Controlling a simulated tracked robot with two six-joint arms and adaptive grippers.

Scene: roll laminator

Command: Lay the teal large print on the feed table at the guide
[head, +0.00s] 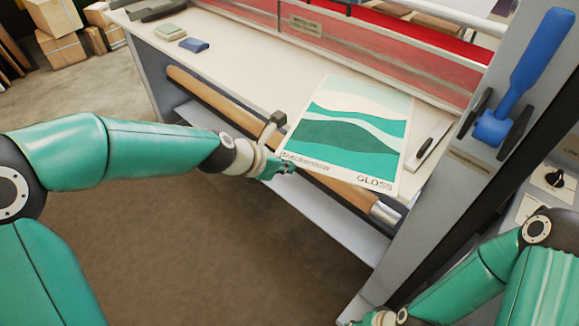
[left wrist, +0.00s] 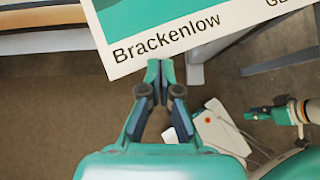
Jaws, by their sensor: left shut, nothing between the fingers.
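The teal large print (head: 345,132), with teal waves and the words "Brackenlow" and "GLOSS", lies on the pale feed table (head: 245,72). Its near edge reaches over the table's front edge. A white strip with a dark handle, seemingly the guide (head: 432,146), is just right of the print, with a narrow gap between. My left gripper (head: 288,169) is shut and empty at the print's near left corner. In the left wrist view its fingertips (left wrist: 160,68) are beside the lettered edge of the print (left wrist: 190,30). My right gripper (left wrist: 268,113) is small there; its opening is unclear.
A brown roll (head: 215,102) runs under the table front. Red laminator covers (head: 375,55) stand behind the table. A blue lever (head: 520,75) is on the grey side post. Small pads (head: 194,45) lie at the table's far left. The table's left middle is clear.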

